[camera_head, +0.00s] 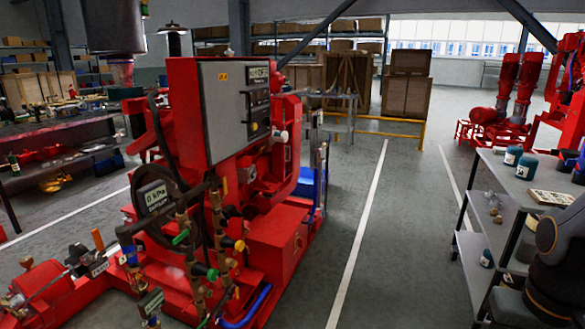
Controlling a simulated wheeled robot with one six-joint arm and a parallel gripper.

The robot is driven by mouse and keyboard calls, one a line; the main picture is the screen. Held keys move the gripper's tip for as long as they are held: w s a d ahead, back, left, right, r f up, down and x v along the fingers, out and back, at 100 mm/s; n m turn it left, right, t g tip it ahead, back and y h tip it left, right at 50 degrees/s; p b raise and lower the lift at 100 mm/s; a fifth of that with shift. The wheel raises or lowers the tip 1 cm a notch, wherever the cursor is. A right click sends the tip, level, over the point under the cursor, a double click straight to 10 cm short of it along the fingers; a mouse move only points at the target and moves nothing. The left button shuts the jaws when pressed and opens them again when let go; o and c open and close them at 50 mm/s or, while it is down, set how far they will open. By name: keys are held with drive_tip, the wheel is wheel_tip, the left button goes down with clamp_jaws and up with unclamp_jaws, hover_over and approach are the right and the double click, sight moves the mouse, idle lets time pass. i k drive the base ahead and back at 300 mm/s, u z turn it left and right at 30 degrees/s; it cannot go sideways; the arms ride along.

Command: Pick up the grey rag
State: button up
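I cannot make out a grey rag for certain anywhere in this view. A pale flat item (552,198) lies on top of the grey shelf table at the right, but it is too small to tell what it is. Part of my arm fills the lower right corner, in front of that table. My gripper is not in view, so its state does not show.
A red diesel pumpset (277,246) with a grey control panel (236,109) stands at centre left. The shelf table (500,172) at the right holds several teal containers (527,167). A workbench (65,133) is at far left. The floor between pumpset and table is clear.

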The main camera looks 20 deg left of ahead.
sight(496, 151)
drive_tip(key=u, duration=0.2)
drive_tip(key=i, duration=0.7)
drive_tip(key=u, duration=0.45)
drive_tip(key=i, duration=3.5)
drive_tip(key=z, duration=1.25)
drive_tip(key=i, duration=1.05)
drive_tip(key=z, duration=0.9)
